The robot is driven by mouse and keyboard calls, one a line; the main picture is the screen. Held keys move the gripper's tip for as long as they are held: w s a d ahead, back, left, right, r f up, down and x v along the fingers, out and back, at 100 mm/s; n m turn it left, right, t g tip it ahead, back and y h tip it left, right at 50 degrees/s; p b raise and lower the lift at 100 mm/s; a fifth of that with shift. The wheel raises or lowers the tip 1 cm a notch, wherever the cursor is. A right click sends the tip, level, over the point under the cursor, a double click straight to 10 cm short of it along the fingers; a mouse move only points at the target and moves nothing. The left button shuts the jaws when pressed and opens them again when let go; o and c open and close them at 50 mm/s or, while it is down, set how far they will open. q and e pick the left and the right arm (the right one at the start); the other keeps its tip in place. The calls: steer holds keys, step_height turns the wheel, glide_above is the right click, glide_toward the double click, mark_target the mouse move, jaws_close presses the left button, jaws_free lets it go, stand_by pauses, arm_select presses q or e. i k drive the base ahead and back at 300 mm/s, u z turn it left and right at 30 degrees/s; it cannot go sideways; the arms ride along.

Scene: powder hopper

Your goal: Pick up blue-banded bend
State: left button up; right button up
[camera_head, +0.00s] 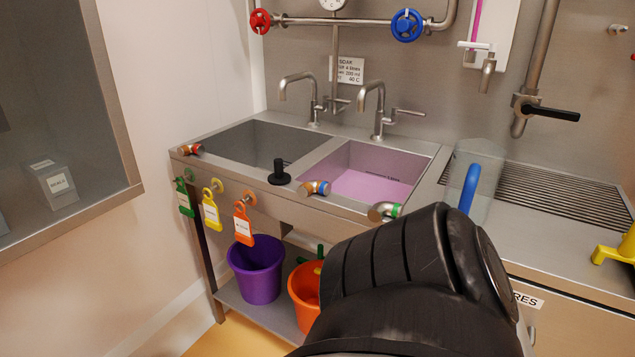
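A short metal pipe bend with a blue band (316,188) lies on the front rim of the sink unit, in front of the pink-filled basin. Its open end looks copper-coloured and faces left. A green-banded bend (385,211) lies further right on the same rim, close to my black arm in the picture. Another bend with a reddish-orange band (190,149) lies at the rim's left corner. A large black part of my arm fills the lower middle and hides some of the counter front. Neither of my grippers is in view.
A black plug (280,174) stands on the rim between the bends. Tags hang on the front, including an orange one (243,222). A purple bucket (257,272) and orange bucket (304,294) stand below. A clear panel with a blue handle (469,188) stands right of the basins.

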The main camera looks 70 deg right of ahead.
mark_target(307, 189)
steer(key=k, duration=0.6)
steer(key=z, duration=0.95)
